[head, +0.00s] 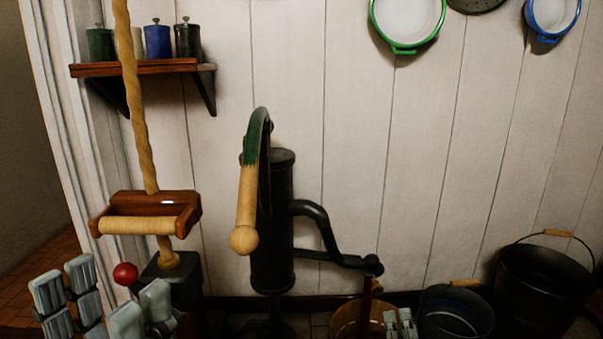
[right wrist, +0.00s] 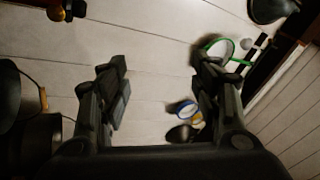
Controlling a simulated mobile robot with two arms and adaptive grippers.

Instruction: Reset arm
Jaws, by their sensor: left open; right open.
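My left gripper (head: 105,300) is at the lower left of the head view. Its pale padded fingers are spread apart and nothing shows between them. A small red ball (head: 125,273) appears just above the gap; I cannot tell whether it touches a finger. My right gripper (head: 401,322) shows only in part at the bottom edge, in front of a wooden bucket (head: 352,318). In the right wrist view the right gripper's dark fingers (right wrist: 163,85) are wide apart and empty, with the plank wall beyond them.
A black hand pump (head: 272,225) with a wooden-ended handle (head: 246,205) stands at the wall. Dark buckets (head: 545,290) stand at lower right. A shelf (head: 135,68) holds several jars. Pans hang above.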

